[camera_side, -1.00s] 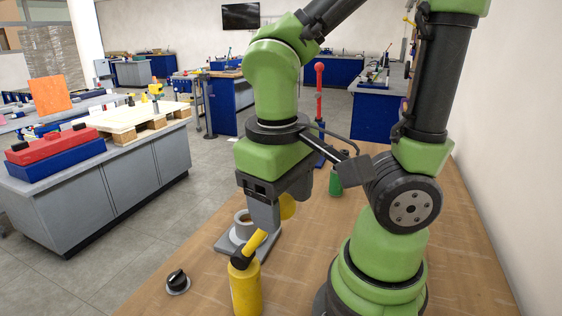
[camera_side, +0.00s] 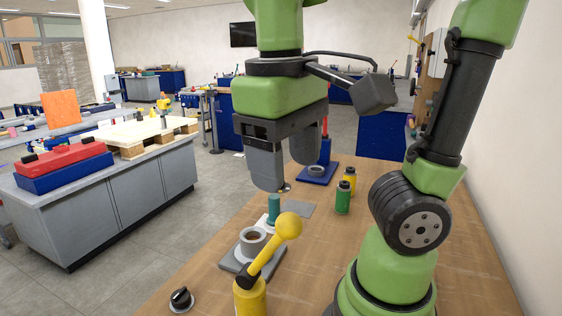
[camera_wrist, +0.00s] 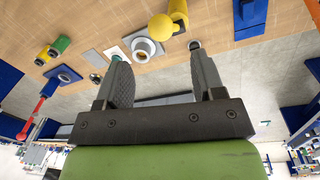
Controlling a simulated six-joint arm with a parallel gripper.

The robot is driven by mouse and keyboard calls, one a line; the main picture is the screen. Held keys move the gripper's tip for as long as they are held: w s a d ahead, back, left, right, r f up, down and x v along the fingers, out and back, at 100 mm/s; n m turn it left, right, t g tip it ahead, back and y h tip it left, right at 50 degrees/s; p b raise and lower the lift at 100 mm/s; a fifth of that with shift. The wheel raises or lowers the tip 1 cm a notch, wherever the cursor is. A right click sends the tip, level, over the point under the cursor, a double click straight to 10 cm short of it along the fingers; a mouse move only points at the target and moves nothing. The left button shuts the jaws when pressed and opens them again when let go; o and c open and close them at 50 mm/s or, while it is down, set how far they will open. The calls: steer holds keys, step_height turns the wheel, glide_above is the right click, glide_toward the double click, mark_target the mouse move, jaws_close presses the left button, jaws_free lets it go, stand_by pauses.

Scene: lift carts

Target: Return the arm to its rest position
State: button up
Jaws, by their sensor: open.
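My gripper (camera_side: 286,180) hangs above the table in the side view, pointing down. Its two fingers are apart with nothing between them; they also show spread in the wrist view (camera_wrist: 160,60). Below and in front of it is a yellow lever with a ball end (camera_side: 288,226), tilted up to the right from a yellow cylinder (camera_side: 250,299). The ball (camera_wrist: 161,27) lies beyond the fingertips in the wrist view. My gripper is clear of the lever and of the grey cup-like holder (camera_side: 253,240).
A green cylinder (camera_side: 273,209) stands behind the holder. Green (camera_side: 343,198) and yellow (camera_side: 350,175) cylinders stand to the right, near a blue base (camera_side: 316,175). A black knob (camera_side: 180,299) sits at the table's left edge. The wooden table (camera_side: 330,250) is bare between the lever and my base.

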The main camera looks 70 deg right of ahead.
steer(key=shift+s+d+f+t+y, duration=0.1)
steer(key=shift+d+f+t+y, duration=0.1)
steer(key=shift+t+y, duration=0.7)
steer(key=shift+d+t+y, duration=0.1)
steer(key=shift+t+y, duration=0.2)
steer(key=shift+t, duration=0.7)
steer(key=t, duration=0.2)
steer(key=w+m+t, duration=0.1)
steer(key=shift+d+r+t+y, duration=0.2)
steer(key=shift+d+t+y, duration=0.1)
steer(key=shift+t, duration=0.1)
